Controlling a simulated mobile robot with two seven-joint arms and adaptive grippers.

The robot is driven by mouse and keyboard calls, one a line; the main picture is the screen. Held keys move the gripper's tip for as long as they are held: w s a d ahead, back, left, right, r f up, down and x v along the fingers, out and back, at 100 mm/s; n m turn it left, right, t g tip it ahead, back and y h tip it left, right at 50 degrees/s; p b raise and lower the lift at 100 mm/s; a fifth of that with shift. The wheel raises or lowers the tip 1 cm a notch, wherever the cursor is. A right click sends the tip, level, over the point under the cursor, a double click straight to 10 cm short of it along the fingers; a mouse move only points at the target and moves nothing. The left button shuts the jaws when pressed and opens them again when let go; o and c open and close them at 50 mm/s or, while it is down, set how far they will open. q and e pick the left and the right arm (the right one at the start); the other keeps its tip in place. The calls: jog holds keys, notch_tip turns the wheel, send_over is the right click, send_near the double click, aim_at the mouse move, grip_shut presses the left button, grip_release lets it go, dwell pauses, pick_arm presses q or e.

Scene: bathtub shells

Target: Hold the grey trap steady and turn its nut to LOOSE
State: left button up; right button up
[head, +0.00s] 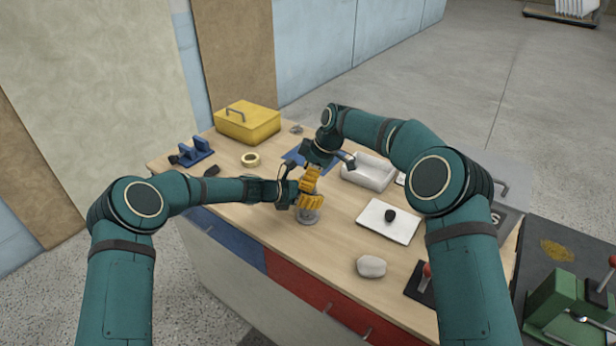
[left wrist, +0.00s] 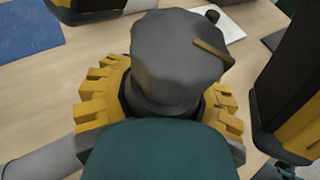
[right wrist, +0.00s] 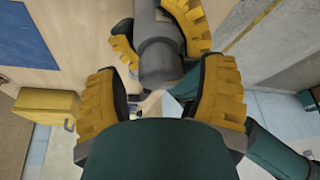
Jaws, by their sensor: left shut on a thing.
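The grey trap (head: 309,216) is at the front middle of the wooden table, mostly hidden by my grippers. My left gripper (head: 311,202) comes in from the left and is shut on it. In the left wrist view, its yellow fingers lie either side of a dark grey, faceted nut (left wrist: 178,55) with a yellow bar mark on it. My right gripper (head: 310,179) comes in from above and behind. In the right wrist view, its fingers (right wrist: 163,85) are apart, with gaps to the grey cylinder (right wrist: 159,60) between them. I cannot read any LOOSE mark.
A yellow box (head: 247,124), a tape roll (head: 250,159) and a blue holder (head: 191,151) stand at the left. A white tray (head: 368,172), a white board (head: 376,226) with a dark lump and a pale stone (head: 371,266) lie at the right.

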jog(key=shift+r, duration=0.1)
jog(key=v, duration=1.1)
jog(key=shift+d+r, duration=0.2)
jog(key=shift+r, duration=0.15)
